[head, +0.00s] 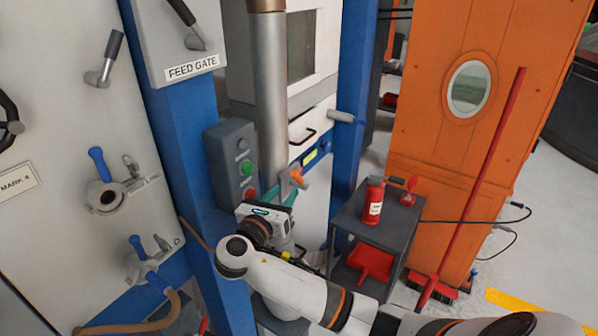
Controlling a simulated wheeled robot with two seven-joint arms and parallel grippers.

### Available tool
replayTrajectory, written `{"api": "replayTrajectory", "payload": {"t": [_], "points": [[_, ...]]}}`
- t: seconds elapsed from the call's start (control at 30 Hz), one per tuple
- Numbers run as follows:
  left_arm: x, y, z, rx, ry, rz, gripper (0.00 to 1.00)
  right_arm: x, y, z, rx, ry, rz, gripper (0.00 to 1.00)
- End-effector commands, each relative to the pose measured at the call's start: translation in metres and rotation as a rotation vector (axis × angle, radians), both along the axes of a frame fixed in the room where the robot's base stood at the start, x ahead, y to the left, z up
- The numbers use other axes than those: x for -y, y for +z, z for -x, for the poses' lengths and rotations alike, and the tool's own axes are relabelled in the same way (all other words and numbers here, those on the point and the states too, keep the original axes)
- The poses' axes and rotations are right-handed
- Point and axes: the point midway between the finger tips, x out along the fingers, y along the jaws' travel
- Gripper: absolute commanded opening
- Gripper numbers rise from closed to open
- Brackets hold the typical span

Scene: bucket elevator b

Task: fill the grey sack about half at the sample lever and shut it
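My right gripper (281,192) reaches in from the lower right, at the lower end of a grey vertical pipe (270,90). Its teal fingertips show on either side of a small grey fitting with an orange part (297,177). I cannot tell whether they grip it or which part is the sample lever. A grey sack cannot be made out clearly; the area below the pipe is largely hidden behind my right gripper and arm. My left gripper is out of view.
A control box (232,163) with a green button is on the blue post. Right of the pipe stands a dark cart (376,215) with a red extinguisher (374,200). An orange door panel (425,110) and a red-handled broom (474,185) are farther right. Blue-handled valves (105,190) are left.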

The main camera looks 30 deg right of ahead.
Motion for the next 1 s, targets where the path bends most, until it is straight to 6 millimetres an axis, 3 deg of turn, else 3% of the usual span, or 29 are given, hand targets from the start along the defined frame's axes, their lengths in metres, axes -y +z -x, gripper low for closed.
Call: {"api": "replayTrajectory", "payload": {"t": [0.3, 0.5, 0.9, 1.0], "points": [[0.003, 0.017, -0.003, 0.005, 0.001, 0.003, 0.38, 0.055, 0.002, -0.034, -0.002, -0.002, 0.001, 0.38], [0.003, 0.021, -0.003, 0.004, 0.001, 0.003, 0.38, 0.077, 0.0, -0.047, -0.001, 0.0, -0.002, 0.38], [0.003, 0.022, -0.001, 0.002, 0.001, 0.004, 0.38, 0.083, -0.001, -0.052, 0.0, 0.002, -0.002, 0.38], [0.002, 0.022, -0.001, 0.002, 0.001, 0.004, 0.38, 0.083, -0.001, -0.052, 0.0, 0.002, -0.002, 0.23]]}}
